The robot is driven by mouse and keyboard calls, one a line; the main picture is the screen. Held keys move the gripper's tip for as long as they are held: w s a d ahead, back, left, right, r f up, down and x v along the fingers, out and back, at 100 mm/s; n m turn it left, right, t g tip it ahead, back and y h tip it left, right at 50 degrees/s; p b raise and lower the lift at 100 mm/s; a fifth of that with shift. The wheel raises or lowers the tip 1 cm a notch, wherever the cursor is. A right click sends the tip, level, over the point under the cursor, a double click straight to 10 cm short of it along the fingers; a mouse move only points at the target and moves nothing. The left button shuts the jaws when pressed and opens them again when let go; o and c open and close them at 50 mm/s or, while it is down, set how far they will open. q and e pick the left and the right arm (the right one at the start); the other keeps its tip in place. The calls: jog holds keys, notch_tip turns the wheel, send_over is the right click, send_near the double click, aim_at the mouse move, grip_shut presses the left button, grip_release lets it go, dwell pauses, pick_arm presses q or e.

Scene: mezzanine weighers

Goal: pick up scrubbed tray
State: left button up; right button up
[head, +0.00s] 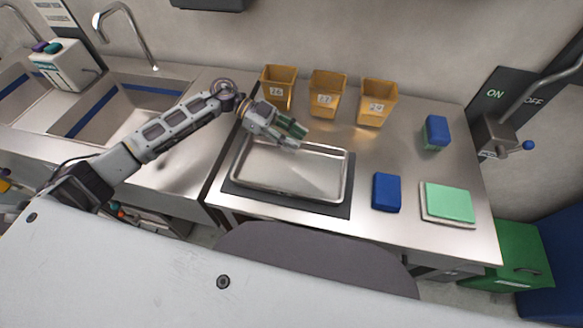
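The scrubbed tray (292,173) is a shallow, bright metal tray with a raised rim. It lies empty on a dark mat (236,189) on the steel counter. My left gripper (295,138) is over the tray's far rim, near the rim's middle. Its green-padded fingers point right and down and hide a bit of that rim. I cannot tell whether they touch it, nor how far apart the fingers are. My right gripper is not in view.
Three yellow bins (325,95) numbered 26, 27 and 29 stand behind the tray. To the right are a blue block (386,192), a green pad on a light base (448,203) and a blue-topped sponge (436,132). A sink (110,108) is at left, a lever switch (497,134) at right.

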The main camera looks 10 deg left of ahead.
pick_arm(q)
jog(key=shift+s+d+f, duration=0.1)
jog(key=shift+d+f, duration=0.05)
jog(key=shift+d, duration=0.35)
jog(key=shift+c, duration=0.4)
grip_shut()
